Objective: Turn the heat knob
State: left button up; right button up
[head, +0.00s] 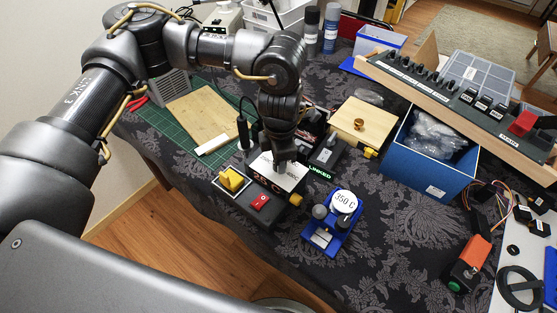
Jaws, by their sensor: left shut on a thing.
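My left gripper (284,163) reaches down from above onto the dark control box (262,186) at the middle of the table. It is shut at a white dial plate (268,172) with partly hidden lettering ending in "C". The heat knob seems to be between the fingers, but the gripper hides it, so its angle cannot be told. The same box carries a yellow knob (232,179) and a red switch (260,201). A blue stand (333,232) with a round white "350 C" label (345,202) stands to the right, apart from the gripper. My right gripper is not in view.
A small box with a green "LINKED" display (320,172) is close to the gripper's right. A wooden box (362,121) and a blue bin (427,160) stand behind and right. A green mat (175,135) lies left. The cloth in front of the blue bin is mostly clear.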

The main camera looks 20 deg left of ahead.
pick_arm(q)
jog(key=shift+w, duration=0.1)
jog(key=shift+m, duration=0.3)
jog(key=o, duration=1)
jog(key=r, duration=0.5)
jog(key=r+b, duration=0.1)
jog(key=r, duration=0.5)
jog(key=shift+s+d, duration=0.1)
jog(key=shift+s, duration=0.1)
jog(key=shift+f, duration=0.1)
